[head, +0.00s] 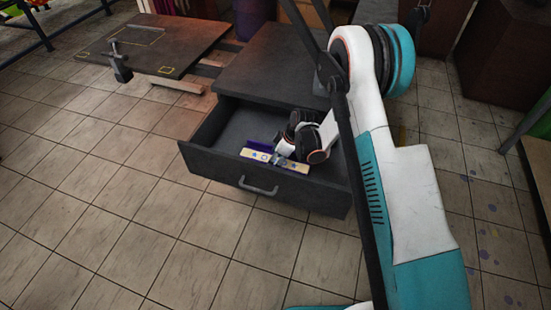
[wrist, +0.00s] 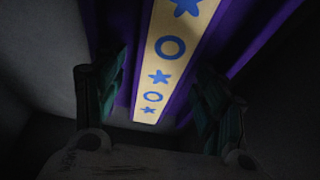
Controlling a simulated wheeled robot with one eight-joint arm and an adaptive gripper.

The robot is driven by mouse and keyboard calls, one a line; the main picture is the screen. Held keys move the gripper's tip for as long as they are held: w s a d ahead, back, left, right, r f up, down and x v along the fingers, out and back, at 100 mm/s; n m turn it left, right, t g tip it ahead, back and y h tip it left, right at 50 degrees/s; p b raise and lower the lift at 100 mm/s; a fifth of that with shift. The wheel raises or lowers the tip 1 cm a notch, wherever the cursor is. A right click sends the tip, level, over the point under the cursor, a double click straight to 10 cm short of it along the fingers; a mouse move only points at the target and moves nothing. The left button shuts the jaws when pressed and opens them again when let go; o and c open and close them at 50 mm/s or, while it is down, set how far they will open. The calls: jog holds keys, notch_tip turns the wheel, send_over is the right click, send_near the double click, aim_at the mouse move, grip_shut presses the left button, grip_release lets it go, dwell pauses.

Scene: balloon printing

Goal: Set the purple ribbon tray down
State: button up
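The purple ribbon tray (head: 276,158) is inside the open drawer, near its front wall. Its cream side with blue stars and rings faces the drawer's front. My gripper (head: 284,154) reaches down into the drawer at the tray; my arm hides part of it. In the wrist view, the tray's cream strip (wrist: 158,75) runs between the two fingers of my gripper (wrist: 160,100). The fingers stand well apart, one on each side of the strip, and look open. Shadow hides whether either finger touches purple wall, and whether the tray rests fully on the drawer floor.
The dark drawer (head: 215,150) is pulled out of a low cabinet (head: 272,58), with a metal handle (head: 258,188) in front. Free drawer floor lies left of the tray. A dark board with a clamp (head: 120,68) is at the back left. The tiled floor in front is clear.

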jog(key=s+d+r+m+t+h+p, duration=0.15)
jog(key=s+d+r, duration=0.25)
jog(key=r, duration=0.8)
jog(key=s+d+r+m+p, duration=0.1)
jog(key=s+d+r+m, duration=0.25)
jog(key=r, duration=0.85)
jog(key=s+d+r+m+t+h+p, duration=0.15)
jog(key=s+d+r, duration=0.3)
jog(key=r, duration=0.85)
jog(key=s+d+r+m+t, duration=0.1)
jog(key=s+d+r+m, duration=0.2)
jog(key=s, duration=0.6)
jog(key=s+d+r+m+t+h, duration=0.1)
jog(key=s+d+r+m, duration=0.2)
jog(key=s, duration=0.7)
jog(key=shift+d+r+m+t, duration=0.2)
jog(key=shift+d+m+t, duration=0.1)
jog(key=shift+d+m, duration=0.45)
